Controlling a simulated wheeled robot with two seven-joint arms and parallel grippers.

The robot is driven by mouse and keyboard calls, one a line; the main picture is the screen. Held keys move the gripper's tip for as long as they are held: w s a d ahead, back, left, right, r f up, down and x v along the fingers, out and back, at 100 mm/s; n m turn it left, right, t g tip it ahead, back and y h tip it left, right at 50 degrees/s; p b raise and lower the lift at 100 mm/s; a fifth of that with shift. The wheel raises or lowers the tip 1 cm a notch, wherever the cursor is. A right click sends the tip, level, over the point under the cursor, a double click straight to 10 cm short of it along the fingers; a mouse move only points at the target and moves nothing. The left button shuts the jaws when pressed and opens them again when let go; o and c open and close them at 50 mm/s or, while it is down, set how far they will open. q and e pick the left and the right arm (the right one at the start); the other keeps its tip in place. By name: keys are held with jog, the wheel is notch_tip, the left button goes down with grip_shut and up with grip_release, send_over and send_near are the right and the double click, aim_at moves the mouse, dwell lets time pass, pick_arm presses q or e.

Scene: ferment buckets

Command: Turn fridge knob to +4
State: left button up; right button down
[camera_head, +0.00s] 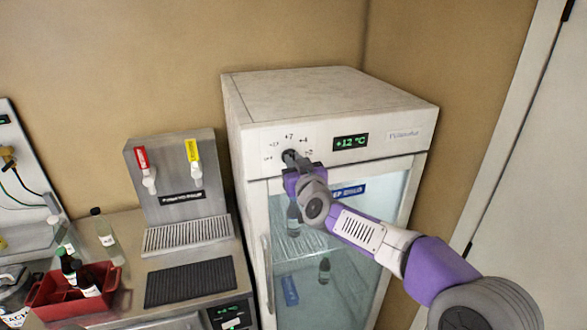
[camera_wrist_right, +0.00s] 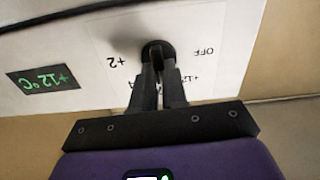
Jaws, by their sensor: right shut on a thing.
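The fridge (camera_head: 300,83) is a white cabinet with a glass door. Its black round knob (camera_head: 290,155) sits on the upper front panel, ringed by printed marks such as +7 and +4. The display (camera_head: 350,142) reads +12 °C. My right gripper (camera_head: 295,162) reaches the panel from the lower right and is shut on the knob. In the right wrist view the gripper's two dark fingers (camera_wrist_right: 159,75) close on the knob (camera_wrist_right: 158,51), with +2 and OFF marks beside it. The knob's pointer is hidden by the fingers. My left gripper is not in view.
Left of the fridge stands a metal dispenser with a red tap (camera_head: 142,158) and a yellow tap (camera_head: 193,152). A red crate (camera_head: 50,303) with dark bottles is on the counter (camera_head: 130,240). A door (camera_head: 540,200) is at the right.

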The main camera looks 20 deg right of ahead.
jog(key=m+b, duration=0.2)
jog(key=m, duration=0.2)
jog(key=m+b, duration=0.1)
jog(key=m, duration=0.4)
jog(key=shift+d+f+b, duration=0.15)
jog(key=shift+d+b, duration=0.05)
jog(key=shift+b, duration=0.15)
jog(key=shift+m, duration=0.3)
jog(key=c, duration=1.2)
grip_release()
jog(key=shift+o, duration=0.2)
jog(key=shift+s, duration=0.1)
jog(key=s, duration=0.7)
jog(key=shift+s+d+b, duration=0.15)
jog(key=shift+s+b, duration=0.05)
jog(key=shift+b, duration=0.2)
